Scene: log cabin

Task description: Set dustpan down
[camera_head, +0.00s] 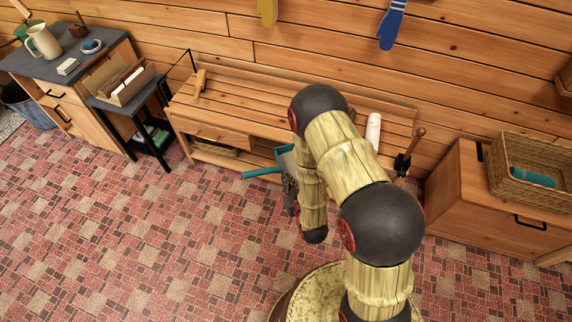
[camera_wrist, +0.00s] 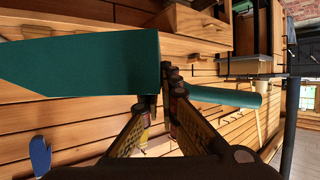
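The dustpan is teal, with a broad pan (camera_wrist: 85,75) and a round handle (camera_wrist: 225,97) on either side of my gripper's fingertips (camera_wrist: 160,90) in the wrist view. My fingers close on it near where handle and pan meet; the exact contact is partly hidden by the fingers. In the head view the dustpan's handle (camera_head: 262,172) points left and the pan (camera_head: 286,158) is partly hidden by my arm. My gripper (camera_head: 289,190) is in front of the wooden bench (camera_head: 240,95), with the dustpan seemingly above the floor.
The bench top holds a wooden object (camera_head: 200,84) and a white roll (camera_head: 373,130). At right stands a cabinet (camera_head: 490,205) with a wicker basket (camera_head: 520,160). A black side table (camera_head: 130,105) is at left. The tiled floor (camera_head: 130,240) at front left is clear.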

